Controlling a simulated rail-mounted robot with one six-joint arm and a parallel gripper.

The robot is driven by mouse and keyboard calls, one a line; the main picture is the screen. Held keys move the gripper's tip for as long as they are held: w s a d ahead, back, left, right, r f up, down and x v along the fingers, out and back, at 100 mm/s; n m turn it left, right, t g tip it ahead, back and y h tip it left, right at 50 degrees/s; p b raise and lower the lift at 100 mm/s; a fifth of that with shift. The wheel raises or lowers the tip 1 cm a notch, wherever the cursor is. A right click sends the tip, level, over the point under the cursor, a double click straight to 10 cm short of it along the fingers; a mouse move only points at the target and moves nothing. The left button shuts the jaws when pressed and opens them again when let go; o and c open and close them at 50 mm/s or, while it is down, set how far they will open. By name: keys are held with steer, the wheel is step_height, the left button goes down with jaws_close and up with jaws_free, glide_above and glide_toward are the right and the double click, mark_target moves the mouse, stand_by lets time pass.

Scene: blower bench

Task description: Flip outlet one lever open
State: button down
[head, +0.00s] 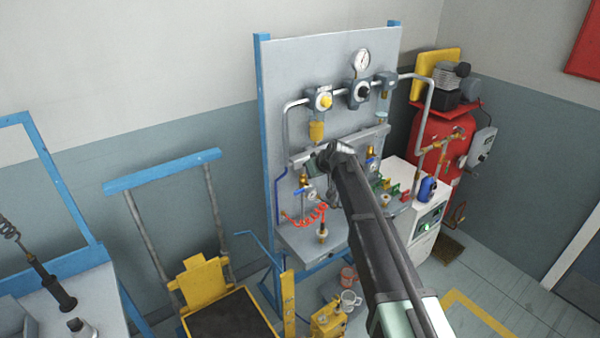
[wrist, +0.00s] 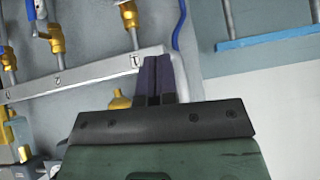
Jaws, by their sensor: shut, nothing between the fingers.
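In the wrist view a grey manifold bar (wrist: 95,72) carries number labels. The label 1 (wrist: 136,61) is near its right end. A brass outlet fitting (wrist: 129,16) sits on a pipe beyond that label, with a bit of blue at the picture's top edge; its lever is mostly out of frame. Another brass valve (wrist: 57,44) with a blue lever (wrist: 38,12) is further left. My gripper (wrist: 158,62) has its dark fingers together and empty, overlapping the bar's end; I cannot tell if they touch it. In the head view my gripper (head: 318,160) is before the bar (head: 303,158).
The panel (head: 330,65) holds a gauge (head: 362,59) and piping above the bar. A red compressor tank (head: 432,140) stands right, a yellow cart (head: 203,283) left. My arm hides the panel's middle.

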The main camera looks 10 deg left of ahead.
steer(key=shift+w+r+n+t, duration=0.1)
steer(key=shift+w+n+t, duration=0.2)
steer(key=shift+n, duration=0.2)
steer(key=b, duration=0.7)
glide_above(299, 191)
steer(key=s, duration=0.1)
step_height(299, 191, down, 7)
steer(key=f+b, duration=0.4)
steer(key=shift+w+d+f, duration=0.1)
steer(key=shift+d, duration=0.1)
